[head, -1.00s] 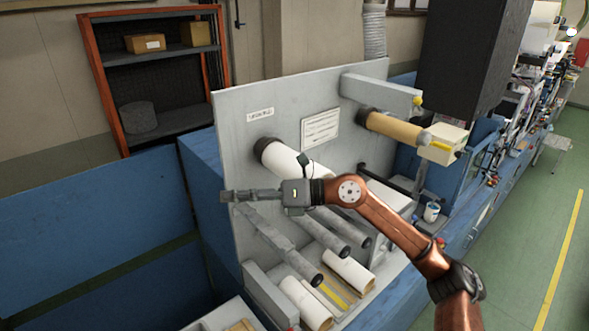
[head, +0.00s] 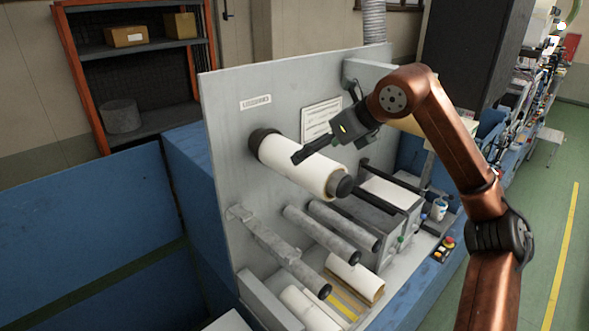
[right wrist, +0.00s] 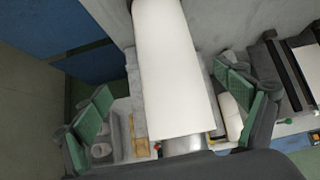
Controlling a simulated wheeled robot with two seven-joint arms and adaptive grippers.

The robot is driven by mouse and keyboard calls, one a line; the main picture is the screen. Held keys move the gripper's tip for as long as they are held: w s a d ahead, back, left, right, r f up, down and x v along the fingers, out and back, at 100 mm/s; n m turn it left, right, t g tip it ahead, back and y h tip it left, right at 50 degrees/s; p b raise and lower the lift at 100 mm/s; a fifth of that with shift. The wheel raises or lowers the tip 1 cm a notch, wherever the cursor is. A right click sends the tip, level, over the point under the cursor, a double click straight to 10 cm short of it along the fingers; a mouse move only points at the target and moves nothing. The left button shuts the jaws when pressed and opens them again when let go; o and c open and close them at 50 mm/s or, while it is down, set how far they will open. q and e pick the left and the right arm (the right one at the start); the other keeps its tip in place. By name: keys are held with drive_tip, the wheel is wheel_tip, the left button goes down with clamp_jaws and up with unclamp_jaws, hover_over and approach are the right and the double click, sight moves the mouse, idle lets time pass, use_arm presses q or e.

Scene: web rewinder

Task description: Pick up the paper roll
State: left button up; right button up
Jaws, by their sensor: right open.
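The white paper roll (head: 297,167) sits on a dark-ended spindle sticking out of the grey upright panel (head: 228,130). My right gripper (head: 297,157) is just above the roll in the head view, pointing left across it. In the right wrist view the roll (right wrist: 172,75) runs down the middle, between the two green-padded fingers (right wrist: 168,112), which are spread apart on either side of it. I cannot tell whether the fingers touch the roll. My left gripper is not in view.
Bare grey rollers (head: 320,233) stick out below the roll. More white rolls (head: 355,278) lie on the machine bed. A red-and-yellow button box (head: 444,247) stands at the bed's right edge. An orange shelf (head: 140,75) stands behind.

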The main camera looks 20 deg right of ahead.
drive_tip(key=shift+w+d+f, duration=0.25)
drive_tip(key=p+x, duration=0.1)
drive_tip(key=x, duration=0.2)
drive_tip(key=shift+w+f, duration=0.15)
drive_tip(key=shift+w, duration=0.1)
drive_tip(key=x, duration=0.4)
drive_tip(key=shift+w+d+p, duration=0.1)
drive_tip(key=shift+d+p, duration=0.1)
drive_tip(key=shift+p, duration=0.2)
drive_tip(key=c, duration=1.8)
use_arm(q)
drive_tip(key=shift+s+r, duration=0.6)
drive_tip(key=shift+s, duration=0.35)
use_arm(e)
drive_tip(key=shift+c, duration=0.6)
drive_tip(key=shift+r, duration=0.25)
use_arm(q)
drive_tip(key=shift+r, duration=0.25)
use_arm(e)
drive_tip(key=shift+r, duration=0.15)
